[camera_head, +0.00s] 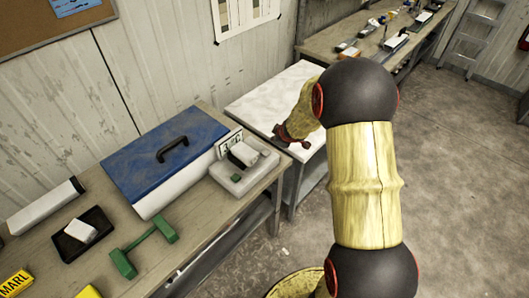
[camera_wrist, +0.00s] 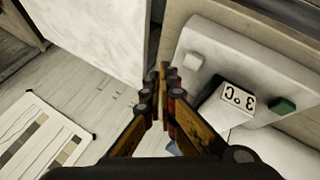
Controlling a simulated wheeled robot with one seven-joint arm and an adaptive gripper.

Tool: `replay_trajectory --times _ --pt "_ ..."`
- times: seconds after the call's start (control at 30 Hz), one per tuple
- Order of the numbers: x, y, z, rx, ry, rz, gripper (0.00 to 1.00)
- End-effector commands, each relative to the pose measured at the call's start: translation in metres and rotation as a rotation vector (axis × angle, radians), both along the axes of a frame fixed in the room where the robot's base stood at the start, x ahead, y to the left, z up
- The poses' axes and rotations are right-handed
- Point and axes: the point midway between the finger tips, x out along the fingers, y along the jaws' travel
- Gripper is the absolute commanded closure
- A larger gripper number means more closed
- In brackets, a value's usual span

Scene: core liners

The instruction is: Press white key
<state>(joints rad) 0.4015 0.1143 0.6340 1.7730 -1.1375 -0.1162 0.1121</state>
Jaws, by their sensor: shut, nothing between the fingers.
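The white key (camera_wrist: 193,61) is a small pale square block on a light grey panel (camera_wrist: 255,62) in the wrist view. A green key (camera_wrist: 282,105) sits farther right on the same panel, with a white display block reading 3°C (camera_wrist: 238,99) between them. The panel also shows in the head view (camera_head: 262,167), with the green key (camera_head: 236,178) at its near end. My gripper (camera_wrist: 163,70) is shut and empty, its fingertips just left of the white key in the wrist view; I cannot tell the height gap. In the head view my gripper (camera_head: 292,140) is right of the panel.
A white chest with a blue lid (camera_head: 150,150) stands left of the panel. A green tool (camera_head: 145,248), a black tray (camera_head: 72,248) and a white box (camera_head: 45,207) lie on the workbench. A white-topped table (camera_head: 270,100) adjoins behind.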

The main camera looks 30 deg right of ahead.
Motion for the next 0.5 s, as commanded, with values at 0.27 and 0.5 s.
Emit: replay_trajectory --times 0.27,0.5 --pt "0.035 0.037 0.029 0.041 -0.117 0.180 1.00" --pt "0.037 0.041 0.031 0.058 -0.131 0.184 1.00"
